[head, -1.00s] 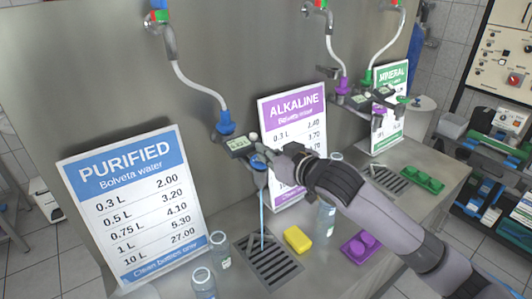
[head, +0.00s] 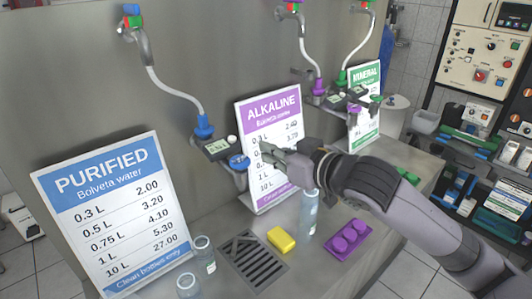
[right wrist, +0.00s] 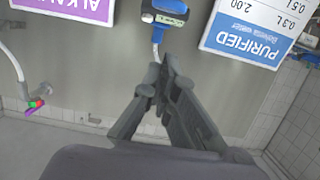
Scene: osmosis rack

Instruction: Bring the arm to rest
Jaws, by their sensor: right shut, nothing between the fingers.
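My right gripper (head: 270,152) is shut and empty. It is in front of the purple ALKALINE sign (head: 262,195), just right of the purified-water tap's blue handle (head: 238,162), with a small gap in the head view. In the right wrist view the closed fingers (right wrist: 160,68) point toward the blue tap (right wrist: 163,18), which appears upside down. My right arm comes in from the lower right and covers part of the counter. No water stream shows below the purified tap. My left gripper is not in view.
A clear bottle (head: 308,212) stands under the arm, close to it. Two more bottles (head: 203,254) stand by the PURIFIED sign (head: 118,215). A yellow sponge (head: 281,240), drain grate (head: 240,250) and purple cap tray (head: 349,237) are on the counter.

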